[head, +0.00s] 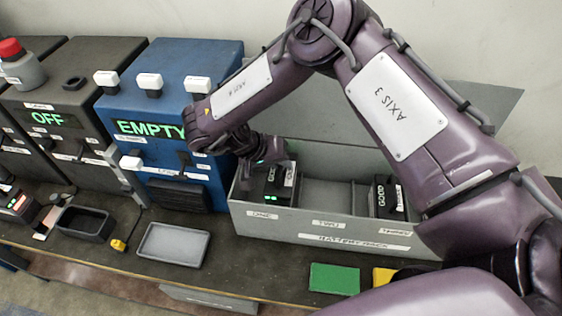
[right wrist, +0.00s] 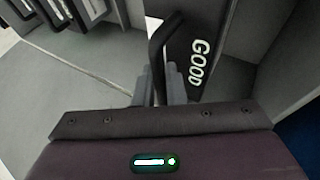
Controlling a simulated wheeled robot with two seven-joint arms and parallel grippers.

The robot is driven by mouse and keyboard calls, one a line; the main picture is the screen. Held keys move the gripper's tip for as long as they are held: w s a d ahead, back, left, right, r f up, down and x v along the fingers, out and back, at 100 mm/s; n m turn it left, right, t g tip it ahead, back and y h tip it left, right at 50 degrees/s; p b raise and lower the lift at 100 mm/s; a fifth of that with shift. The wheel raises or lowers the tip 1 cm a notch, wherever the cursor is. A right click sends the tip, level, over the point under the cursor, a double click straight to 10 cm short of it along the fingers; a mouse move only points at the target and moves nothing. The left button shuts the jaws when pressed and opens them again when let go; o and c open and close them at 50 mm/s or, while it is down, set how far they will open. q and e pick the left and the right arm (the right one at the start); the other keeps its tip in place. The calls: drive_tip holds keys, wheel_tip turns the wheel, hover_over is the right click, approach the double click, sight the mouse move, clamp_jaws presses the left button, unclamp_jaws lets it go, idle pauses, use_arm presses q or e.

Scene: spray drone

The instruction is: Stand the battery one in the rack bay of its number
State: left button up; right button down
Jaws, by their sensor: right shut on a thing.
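The battery one (head: 283,190) is a dark block with a GOOD label and green lights. It is upright at the left bay of the grey battery rack (head: 330,225), behind the label ONE. The front wall hides its foot, so I cannot tell whether it rests on the bay floor. My right gripper (head: 262,172) is shut on its handle; in the right wrist view the fingers (right wrist: 172,85) close around the handle beside the GOOD face (right wrist: 196,50). My left gripper is not in view.
Another GOOD battery (head: 388,198) stands in the right bay; the middle bay (head: 335,193) looks empty. A blue EMPTY machine (head: 165,130) and a dark OFF machine (head: 60,110) stand left. A grey tray (head: 173,245) and a green block (head: 334,279) lie in front.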

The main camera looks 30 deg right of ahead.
drive_tip(key=shift+w+f+b, duration=0.1)
drive_tip(key=shift+f+b, duration=2)
drive_tip(key=shift+f, duration=0.15)
drive_tip(key=shift+r, duration=0.1)
drive_tip(key=c, duration=1.8)
unclamp_jaws()
drive_tip(key=shift+f, duration=0.2)
drive_tip(key=o, duration=0.3)
drive_tip(key=shift+s, duration=0.25)
drive_tip(key=shift+a+r, duration=0.1)
